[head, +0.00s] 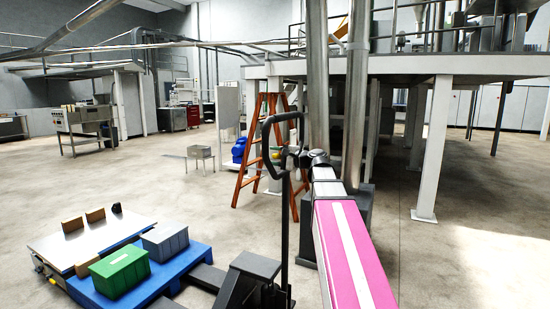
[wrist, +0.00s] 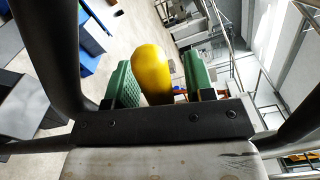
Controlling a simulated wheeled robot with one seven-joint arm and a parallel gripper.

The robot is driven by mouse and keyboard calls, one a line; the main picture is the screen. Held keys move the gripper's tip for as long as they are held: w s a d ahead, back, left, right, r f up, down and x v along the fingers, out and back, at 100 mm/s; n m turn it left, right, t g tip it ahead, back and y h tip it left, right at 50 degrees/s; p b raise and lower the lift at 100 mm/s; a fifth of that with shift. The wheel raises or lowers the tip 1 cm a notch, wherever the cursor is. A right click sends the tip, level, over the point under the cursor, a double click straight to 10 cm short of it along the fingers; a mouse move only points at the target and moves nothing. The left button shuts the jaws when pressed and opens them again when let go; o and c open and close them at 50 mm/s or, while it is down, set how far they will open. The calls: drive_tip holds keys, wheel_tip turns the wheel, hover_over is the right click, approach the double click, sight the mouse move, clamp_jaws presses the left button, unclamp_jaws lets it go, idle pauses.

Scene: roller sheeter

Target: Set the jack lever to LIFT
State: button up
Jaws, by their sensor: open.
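The pallet jack's black upright handle (head: 285,190) stands in the middle of the head view, with a loop at its top. In the wrist view, a rounded yellow lever end (wrist: 152,72) sits between the two green finger pads of my gripper (wrist: 162,62). The jaws are open around it. A narrow gap shows on each side; contact cannot be told. The lever's lower part and its setting marks are hidden.
An orange stepladder (head: 250,165) stands behind the handle. Metal columns (head: 357,100) rise close by. Floor at left is open.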

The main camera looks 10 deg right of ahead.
clamp_jaws()
drive_tip(key=shift+s+f+n, duration=0.1)
drive_tip(key=shift+f+n, duration=1.65)
drive_tip(key=shift+n, duration=0.55)
unclamp_jaws()
